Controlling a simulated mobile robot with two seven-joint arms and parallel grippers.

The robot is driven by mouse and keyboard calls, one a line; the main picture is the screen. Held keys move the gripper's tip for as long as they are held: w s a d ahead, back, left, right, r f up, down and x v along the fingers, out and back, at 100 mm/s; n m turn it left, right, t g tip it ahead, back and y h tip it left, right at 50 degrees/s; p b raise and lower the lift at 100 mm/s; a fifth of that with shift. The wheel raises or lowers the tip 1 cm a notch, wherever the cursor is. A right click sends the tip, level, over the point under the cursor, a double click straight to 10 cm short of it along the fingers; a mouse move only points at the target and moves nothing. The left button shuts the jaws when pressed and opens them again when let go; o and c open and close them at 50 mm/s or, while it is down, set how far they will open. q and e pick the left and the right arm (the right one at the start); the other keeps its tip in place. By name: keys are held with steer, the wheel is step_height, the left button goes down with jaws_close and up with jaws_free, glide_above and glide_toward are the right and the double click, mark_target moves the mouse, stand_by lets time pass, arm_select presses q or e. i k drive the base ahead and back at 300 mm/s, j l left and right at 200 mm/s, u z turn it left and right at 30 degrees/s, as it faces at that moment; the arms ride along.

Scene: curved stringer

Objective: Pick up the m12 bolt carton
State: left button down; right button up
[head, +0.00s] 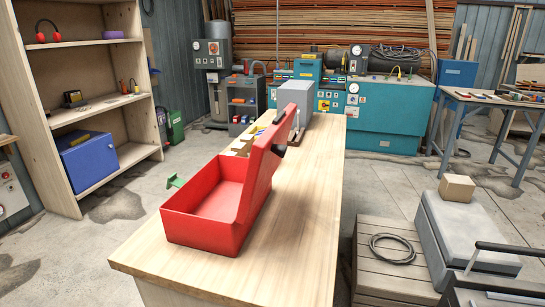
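A small plain brown cardboard carton (457,188) sits on the far end of a grey case lid (462,232) at the right. It is the only carton of that kind that I can make out, but no m12 marking is readable on it. It stands upright and nothing touches it from above. Neither of my grippers is in the head view.
A wooden workbench (285,250) fills the middle, with an open red toolbox (205,228) on it. A wooden crate (378,282) with a coiled cable (392,248) stands left of the grey case. A black handle (510,248) rises at the lower right. Concrete floor is clear beyond the carton.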

mark_target(249, 139)
steer(key=k, duration=0.85)
steer(key=k+z, duration=0.1)
steer(key=z, duration=0.25)
steer(key=k+z, duration=0.1)
steer(key=z, duration=0.25)
steer(key=l+z, duration=0.1)
steer(key=z, duration=0.25)
steer(key=j+z, duration=0.2)
steer(key=z, duration=0.3)
steer(key=j+z, duration=0.15)
steer(key=z, duration=0.3)
steer(key=k+j, duration=0.1)
steer(key=j, duration=0.45)
steer(key=k+j, duration=0.1)
steer(key=j, duration=0.45)
steer(key=k+j, duration=0.1)
steer(key=j, duration=0.4)
steer(key=k+j, duration=0.1)
steer(key=j, duration=0.45)
steer(key=k+j, duration=0.1)
steer(key=j, duration=0.45)
steer(key=k+j, duration=0.15)
steer(key=j, duration=0.4)
steer(key=k+j, duration=0.1)
steer(key=j, duration=0.45)
steer(key=k+j, duration=0.1)
steer(key=j, duration=0.45)
